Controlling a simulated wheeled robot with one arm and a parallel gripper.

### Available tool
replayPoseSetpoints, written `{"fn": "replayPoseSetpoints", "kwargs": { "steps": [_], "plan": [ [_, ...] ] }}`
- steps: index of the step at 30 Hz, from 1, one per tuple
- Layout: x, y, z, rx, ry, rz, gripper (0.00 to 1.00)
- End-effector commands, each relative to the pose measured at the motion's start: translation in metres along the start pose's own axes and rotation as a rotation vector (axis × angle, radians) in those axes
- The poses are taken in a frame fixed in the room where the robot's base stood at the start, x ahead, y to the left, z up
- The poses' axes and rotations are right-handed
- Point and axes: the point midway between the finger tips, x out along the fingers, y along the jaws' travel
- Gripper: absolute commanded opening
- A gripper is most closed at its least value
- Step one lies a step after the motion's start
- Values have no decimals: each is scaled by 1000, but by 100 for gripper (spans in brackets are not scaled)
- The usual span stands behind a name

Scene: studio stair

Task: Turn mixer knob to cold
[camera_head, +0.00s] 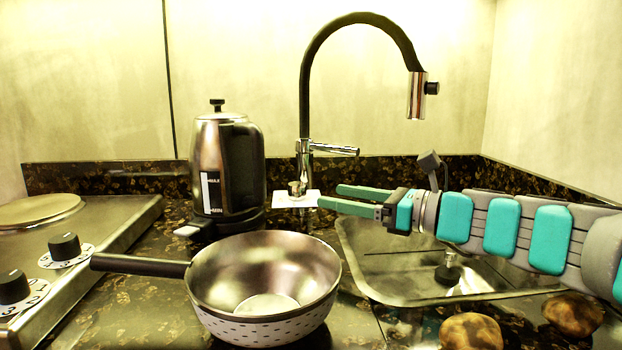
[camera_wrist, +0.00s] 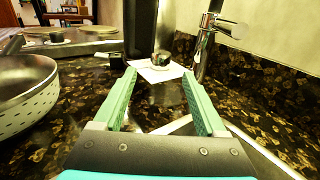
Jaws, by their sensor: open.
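A small metallic knob (camera_head: 297,189) stands on a white square plate (camera_head: 283,202) at the foot of the tap (camera_head: 304,100). I take it to be the mixer knob; its markings are too small to read. In the wrist view the knob (camera_wrist: 161,59) sits straight ahead, beyond the fingertips, on the white plate (camera_wrist: 146,72). My gripper (camera_head: 331,196) comes in from the right, level with the knob and just right of it. In the wrist view my gripper (camera_wrist: 158,74) is open, with nothing between its green fingers. The tap's chrome side lever (camera_head: 337,150) points right.
A kettle (camera_head: 228,165) stands left of the knob. A metal pan (camera_head: 264,322) with a dark handle is in front. The sink (camera_head: 372,286) lies below my arm, with potatoes (camera_head: 470,331) at its near edge. A hob (camera_head: 115,222) is at left.

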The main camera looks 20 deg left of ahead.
Motion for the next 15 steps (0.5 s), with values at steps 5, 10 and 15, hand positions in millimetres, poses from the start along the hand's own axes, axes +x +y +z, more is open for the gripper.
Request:
{"fn": "replayPoseSetpoints", "kwargs": {
  "steps": [5,10,15],
  "plan": [
    [14,-1,2,21,-11,4,74],
    [41,-1,1,19,-8,3,74],
    [64,-2,0,17,-7,1,74]
  ]
}}
